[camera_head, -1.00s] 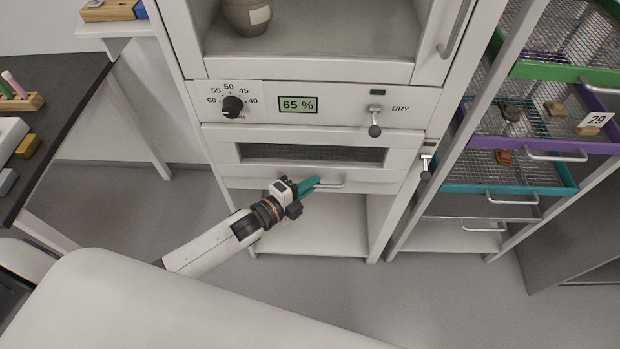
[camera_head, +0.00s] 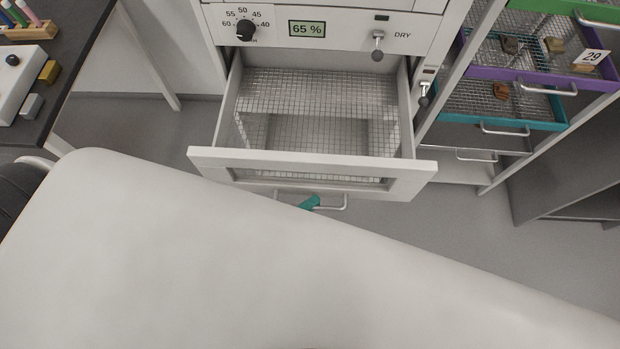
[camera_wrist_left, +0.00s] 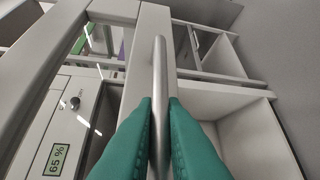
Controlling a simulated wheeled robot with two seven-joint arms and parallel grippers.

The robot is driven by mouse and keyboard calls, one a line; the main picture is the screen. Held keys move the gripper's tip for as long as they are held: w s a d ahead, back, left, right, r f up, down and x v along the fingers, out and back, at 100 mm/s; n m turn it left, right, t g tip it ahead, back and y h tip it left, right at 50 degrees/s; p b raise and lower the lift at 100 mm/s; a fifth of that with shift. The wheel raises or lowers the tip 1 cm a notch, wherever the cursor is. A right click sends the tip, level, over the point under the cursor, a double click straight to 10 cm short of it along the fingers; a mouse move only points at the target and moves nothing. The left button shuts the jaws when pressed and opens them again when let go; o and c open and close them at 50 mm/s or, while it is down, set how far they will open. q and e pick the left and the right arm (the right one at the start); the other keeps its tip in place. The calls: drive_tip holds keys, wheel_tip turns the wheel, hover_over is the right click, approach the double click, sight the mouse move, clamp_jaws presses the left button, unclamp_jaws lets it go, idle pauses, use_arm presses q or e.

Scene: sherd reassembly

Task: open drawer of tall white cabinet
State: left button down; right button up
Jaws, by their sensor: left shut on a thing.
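The tall white cabinet (camera_head: 340,20) stands ahead, with a dial, a 65 % display and a DRY switch on its panel. Its drawer (camera_head: 310,163) is pulled well out and shows an empty wire mesh floor. The drawer's bar handle (camera_head: 335,208) is low on the front. My left gripper (camera_head: 309,203) shows only as a teal fingertip at the handle; my own pale body hides the rest. In the left wrist view, both teal fingers (camera_wrist_left: 160,125) are shut around the metal handle (camera_wrist_left: 160,75). My right gripper is not in view.
At right, a rack holds coloured mesh trays (camera_head: 510,75) with sherds and a card marked 29. At left, a dark table (camera_head: 75,60) carries a white device, small blocks and a wooden holder. Grey floor shows between the table and cabinet.

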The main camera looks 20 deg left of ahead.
use_arm(q)
drive_tip(key=shift+s+d, duration=0.3)
drive_tip(key=shift+s, duration=0.65)
drive_tip(key=c, duration=1.5)
unclamp_jaws()
drive_tip(key=b+v, duration=0.1)
drive_tip(key=v, duration=1.1)
